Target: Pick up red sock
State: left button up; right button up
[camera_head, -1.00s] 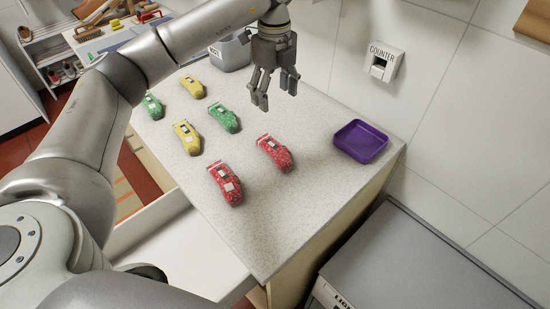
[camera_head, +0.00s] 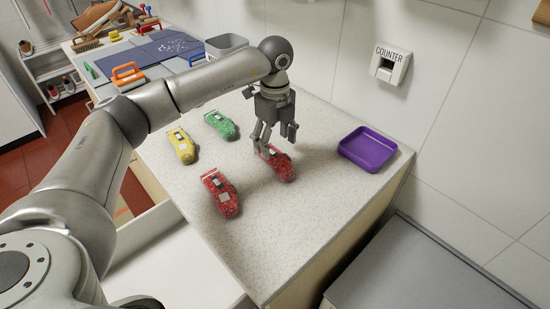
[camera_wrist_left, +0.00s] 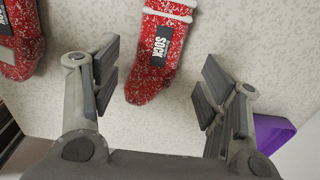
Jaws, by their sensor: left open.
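My right gripper is not in view.
A yellow sock (camera_head: 182,146) and a green sock (camera_head: 220,125) lie farther left. A purple tray (camera_head: 367,148) stands right of the gripper. A grey bin (camera_head: 226,46) is at the back. The counter's front part is bare.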

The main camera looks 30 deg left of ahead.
aim_at(274, 154)
pick_arm(q)
jog(key=shift+f+p, duration=0.6)
jog(key=shift+f, duration=1.8)
jog(key=c, duration=0.9)
